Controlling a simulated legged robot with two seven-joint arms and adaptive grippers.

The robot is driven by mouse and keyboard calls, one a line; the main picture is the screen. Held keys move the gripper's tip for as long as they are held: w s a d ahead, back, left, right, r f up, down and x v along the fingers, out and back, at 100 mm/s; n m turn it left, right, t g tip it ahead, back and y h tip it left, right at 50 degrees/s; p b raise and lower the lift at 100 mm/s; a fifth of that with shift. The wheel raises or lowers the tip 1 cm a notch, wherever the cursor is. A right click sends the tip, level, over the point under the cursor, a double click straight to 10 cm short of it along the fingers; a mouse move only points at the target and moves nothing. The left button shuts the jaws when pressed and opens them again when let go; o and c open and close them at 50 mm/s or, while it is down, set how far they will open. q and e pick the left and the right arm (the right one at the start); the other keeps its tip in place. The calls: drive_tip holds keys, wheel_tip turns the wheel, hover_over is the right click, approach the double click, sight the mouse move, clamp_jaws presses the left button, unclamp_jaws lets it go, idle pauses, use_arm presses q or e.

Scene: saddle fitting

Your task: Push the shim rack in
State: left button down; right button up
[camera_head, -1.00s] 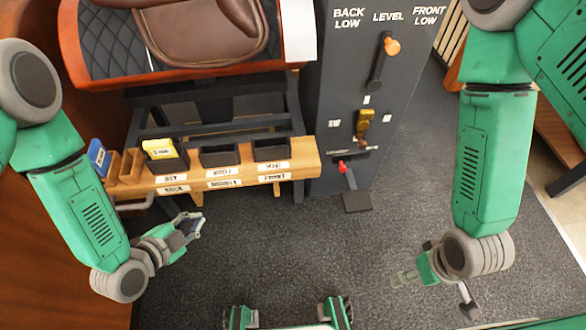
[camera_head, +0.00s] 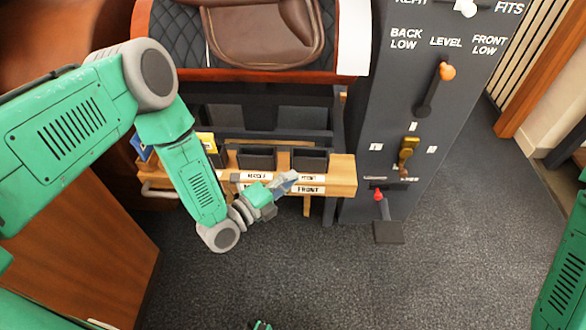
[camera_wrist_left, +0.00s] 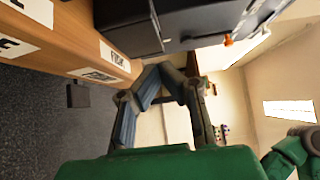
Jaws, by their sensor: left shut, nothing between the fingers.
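The shim rack (camera_head: 343,177) is a light wooden bar with white labels and dark bins, below the saddle in the head view. My left forearm hides its left middle part. The rack's labelled front also fills the upper left of the left wrist view (camera_wrist_left: 75,48). My left gripper (camera_head: 290,182) is shut and empty, at the rack's front face by the labels right of its middle. I cannot tell whether it touches the wood. Its fingers also show in the left wrist view (camera_wrist_left: 168,82).
A dark column (camera_head: 410,120) with an orange-knobbed lever (camera_head: 446,72), a brass latch (camera_head: 408,150) and a red-knobbed lever (camera_head: 379,197) stands right of the rack. The brown saddle (camera_head: 265,30) is above. A metal handle (camera_head: 155,191) sits at the rack's left. The floor in front is clear.

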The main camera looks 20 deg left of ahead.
sight(300, 159)
use_arm(q)
drive_tip(key=w, duration=0.2)
drive_tip(key=shift+w+a+b, duration=0.2)
drive_tip(key=shift+w+b, duration=0.15)
drive_tip(key=shift+b, duration=0.05)
drive_tip(key=shift+w+a, duration=0.3)
drive_tip(key=shift+w, duration=0.4)
use_arm(e)
drive_tip(key=shift+f, duration=0.75)
